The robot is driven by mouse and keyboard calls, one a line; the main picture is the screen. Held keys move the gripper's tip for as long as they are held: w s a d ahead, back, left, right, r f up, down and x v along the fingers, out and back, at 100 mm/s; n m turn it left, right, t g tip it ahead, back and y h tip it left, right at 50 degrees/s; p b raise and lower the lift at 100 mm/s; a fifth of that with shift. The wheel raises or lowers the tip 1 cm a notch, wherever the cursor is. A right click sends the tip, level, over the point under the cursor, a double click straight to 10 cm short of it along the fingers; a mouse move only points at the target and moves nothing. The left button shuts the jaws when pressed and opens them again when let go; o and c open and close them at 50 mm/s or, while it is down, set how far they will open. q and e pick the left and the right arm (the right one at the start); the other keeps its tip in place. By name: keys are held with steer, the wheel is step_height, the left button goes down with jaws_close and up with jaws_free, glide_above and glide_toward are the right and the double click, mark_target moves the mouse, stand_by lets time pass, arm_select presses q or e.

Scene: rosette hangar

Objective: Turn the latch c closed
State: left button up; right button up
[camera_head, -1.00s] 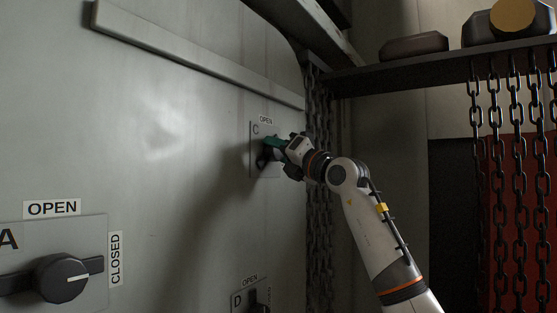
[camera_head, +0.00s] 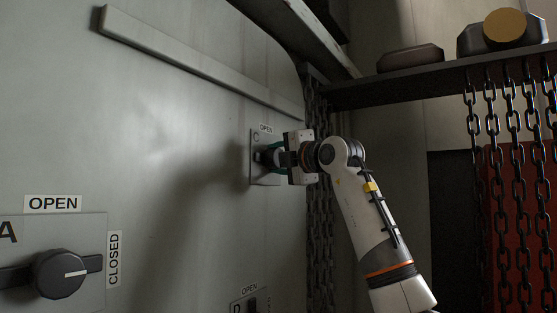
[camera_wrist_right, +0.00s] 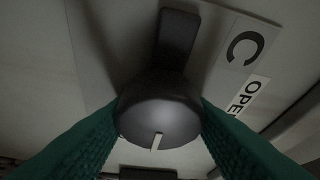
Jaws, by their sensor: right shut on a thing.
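Latch C is a dark round knob with a crossbar on a grey plate (camera_head: 262,178) on the wall. In the right wrist view the knob (camera_wrist_right: 158,105) shows its white mark pointing down, roughly along the reading direction of the OPEN label (camera_wrist_right: 248,96), toward the plate's right side. The crossbar sticks out above the knob there. My right gripper (camera_head: 269,157) is shut on the knob, its green fingers on both sides. In the head view the gripper hides most of the latch, and its CLOSED label does not show. My left gripper is not in view.
Latch A (camera_head: 60,274) is at the lower left, its white mark pointing right toward its CLOSED label. Latch D (camera_head: 254,304) is partly cut off at the bottom. Chains (camera_head: 512,180) hang at the right below a shelf (camera_head: 430,82). A rail (camera_head: 200,62) crosses the wall above.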

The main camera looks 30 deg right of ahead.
steer(key=shift+r, duration=0.15)
stand_by(0.4)
steer(key=o, duration=1)
steer(key=shift+d, duration=0.1)
steer(key=shift+s+d+f+b, duration=0.25)
steer(key=shift+s+b, duration=0.9)
steer(key=shift+s, duration=0.85)
steer(key=shift+s+d+f+b, duration=0.1)
steer(key=shift+s+d+b, duration=0.25)
steer(key=shift+s+b, duration=1.25)
steer(key=shift+s+d+f+b, duration=0.25)
steer(key=shift+s+b, duration=0.5)
steer(key=shift+s, duration=1.6)
